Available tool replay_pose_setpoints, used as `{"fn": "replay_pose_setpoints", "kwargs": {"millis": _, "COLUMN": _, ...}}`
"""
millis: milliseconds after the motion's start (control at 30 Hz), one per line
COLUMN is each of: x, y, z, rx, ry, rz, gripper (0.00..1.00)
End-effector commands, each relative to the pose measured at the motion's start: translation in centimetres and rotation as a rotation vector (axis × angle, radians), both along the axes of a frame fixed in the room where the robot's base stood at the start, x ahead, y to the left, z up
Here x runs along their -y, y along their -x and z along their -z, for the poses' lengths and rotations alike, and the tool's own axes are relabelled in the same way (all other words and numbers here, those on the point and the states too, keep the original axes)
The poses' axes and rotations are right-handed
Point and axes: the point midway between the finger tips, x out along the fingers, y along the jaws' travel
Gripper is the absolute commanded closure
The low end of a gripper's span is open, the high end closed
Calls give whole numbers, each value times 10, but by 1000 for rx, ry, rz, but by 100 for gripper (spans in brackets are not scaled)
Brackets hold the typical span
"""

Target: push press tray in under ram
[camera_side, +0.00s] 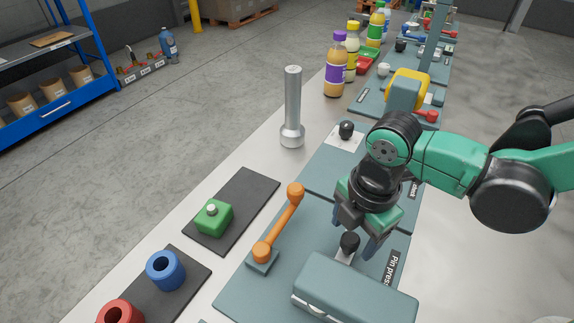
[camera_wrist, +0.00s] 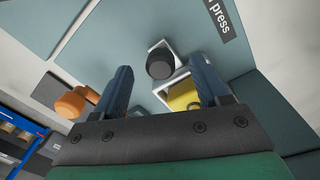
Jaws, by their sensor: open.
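The press tray (camera_wrist: 159,100) is a small white tray with a yellow piece (camera_wrist: 184,96) in it. Its black round knob (camera_wrist: 160,63) stands at its outer end, and it shows in the side view too (camera_side: 350,242). My gripper (camera_side: 357,240) is open and points down over the tray. In the wrist view its two blue fingers (camera_wrist: 162,82) are spread left and right of the tray, with the knob beyond their tips. Whether they touch anything I cannot tell. The teal pin press body (camera_side: 355,292) is beside the tray; the ram is hidden.
An orange lever (camera_side: 278,222) with round ends stands left of my gripper. Another black knob (camera_side: 346,130) sits on a white plate behind. A grey cylinder (camera_side: 292,108) stands farther back. A green block (camera_side: 213,217) and blue ring (camera_side: 165,270) rest on dark mats at left.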

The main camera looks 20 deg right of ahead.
Motion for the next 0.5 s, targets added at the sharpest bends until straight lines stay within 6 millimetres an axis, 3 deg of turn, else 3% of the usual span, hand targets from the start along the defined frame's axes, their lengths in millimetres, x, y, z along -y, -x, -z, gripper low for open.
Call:
{"fn": "replay_pose_setpoints", "kwargs": {"millis": 300, "x": 1, "y": 2, "z": -36, "rx": 0, "ry": 0, "rz": 0, "gripper": 32}}
{"fn": "replay_pose_setpoints", "kwargs": {"millis": 500, "x": 1, "y": 3, "z": -43, "rx": 0, "ry": 0, "rz": 0, "gripper": 32}}
